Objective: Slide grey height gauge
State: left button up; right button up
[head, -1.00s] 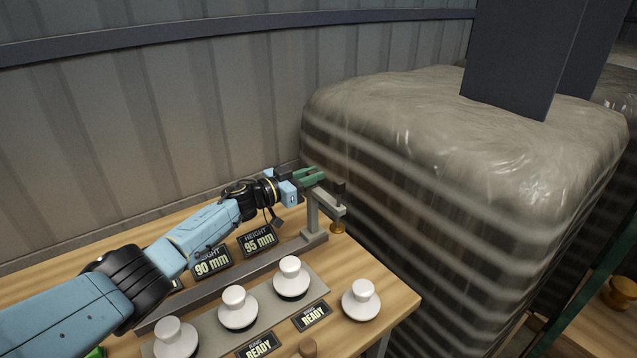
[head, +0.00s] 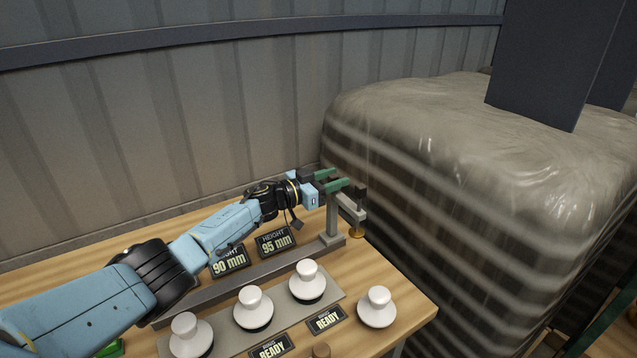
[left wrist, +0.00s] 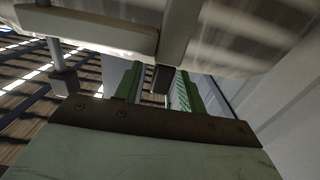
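The grey height gauge (head: 333,218) stands upright at the right end of a long grey rail (head: 240,278). Its arm reaches right, with a black block on top and a brass tip (head: 357,232) hanging below. My left gripper (head: 332,180) is at the top of the gauge post, with its two green fingers apart. In the left wrist view the green fingers (left wrist: 160,90) also show apart, with the pale gauge (left wrist: 100,30) close in front of them. Whether they touch it I cannot tell. My right gripper is not in view.
Cards reading 90 mm (head: 230,261) and 95 mm (head: 276,241) stand behind the rail. White insulators (head: 307,280) sit on a grey strip in front, and one (head: 377,307) stands apart at the right. A wrapped pallet (head: 430,170) is beyond the table's right edge.

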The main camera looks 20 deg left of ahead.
pick_arm(q)
jog(key=shift+s+a, duration=0.25)
jog(key=shift+a, duration=0.05)
jog(key=p+v, duration=0.1)
jog(key=v, duration=1.1)
jog(key=shift+s, duration=0.2)
